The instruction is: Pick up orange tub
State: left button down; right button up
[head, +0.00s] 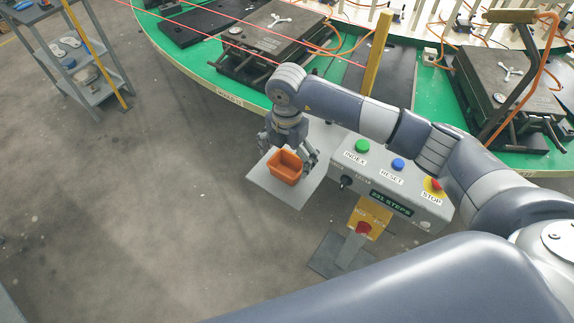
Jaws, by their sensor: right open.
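The orange tub (285,168) is a small open box above or on a light grey plate (268,187) left of the control box. My right gripper (289,156) points down at the tub from above and behind. Its fingers are spread, one near the tub's left side and one near its right side. The gripper is open. I cannot tell whether the fingers touch the tub. The tub's far side is partly hidden by the gripper. My left gripper is not in view.
The green carousel (185,68) with dark fixtures lies behind my arm. A grey shelf cart (92,90) stands at upper left. The floor at left is clear.

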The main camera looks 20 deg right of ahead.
aim_at(287, 173)
jog(key=shift+f+p, duration=0.4)
jog(key=shift+f, duration=1.2)
jog(key=c, duration=1.2)
jog(key=shift+r, duration=0.15)
